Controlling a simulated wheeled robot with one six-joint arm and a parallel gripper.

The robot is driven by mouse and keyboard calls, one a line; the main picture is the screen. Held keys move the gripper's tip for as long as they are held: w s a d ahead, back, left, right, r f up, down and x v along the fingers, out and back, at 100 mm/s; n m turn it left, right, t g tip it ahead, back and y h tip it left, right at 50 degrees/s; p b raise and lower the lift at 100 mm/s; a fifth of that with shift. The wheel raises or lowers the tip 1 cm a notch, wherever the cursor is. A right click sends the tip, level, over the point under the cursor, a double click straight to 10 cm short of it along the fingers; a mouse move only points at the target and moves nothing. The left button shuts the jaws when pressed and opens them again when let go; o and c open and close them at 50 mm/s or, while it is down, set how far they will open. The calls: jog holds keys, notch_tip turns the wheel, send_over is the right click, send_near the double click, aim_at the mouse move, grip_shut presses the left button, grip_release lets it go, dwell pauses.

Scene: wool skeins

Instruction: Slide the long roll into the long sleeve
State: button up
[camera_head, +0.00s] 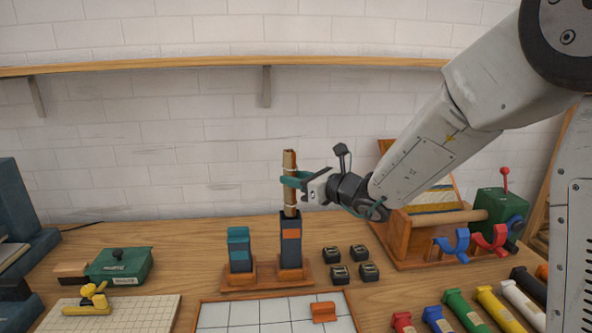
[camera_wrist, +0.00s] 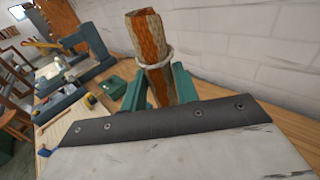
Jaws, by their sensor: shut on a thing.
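The long roll (camera_head: 289,167) is an upright brown and orange roll with pale ties. It also shows in the wrist view (camera_wrist: 150,48). My gripper (camera_head: 290,182) has its green fingers shut around the roll's upper half; the fingers also show in the wrist view (camera_wrist: 160,92). The long sleeve (camera_head: 291,232) is a tall dark square tube with an orange band, standing on a wooden base. The roll's lower end meets the sleeve's top; how far it reaches inside is hidden.
A shorter dark sleeve with a teal piece (camera_head: 239,248) stands left on the same wooden base (camera_head: 266,276). Several small black boxes (camera_head: 340,275) lie to the right. A gridded board (camera_head: 270,314) with an orange block (camera_head: 323,312) is in front. A wooden stand (camera_head: 425,245) is at right.

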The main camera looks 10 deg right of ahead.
aim_at(301, 221)
jog(key=shift+s+f, duration=0.2)
jog(key=shift+f, duration=5.5)
jog(key=o, duration=1)
jog(key=shift+o, duration=0.2)
jog(key=shift+d, duration=0.1)
jog(key=shift+o, duration=0.6)
jog(key=v, duration=0.6)
jog(key=shift+d+r, duration=0.3)
jog(key=shift+d, duration=0.05)
jog(key=shift+s+d+r, duration=0.25)
jog(key=shift+s+d, duration=0.05)
jog(key=shift+s, duration=0.15)
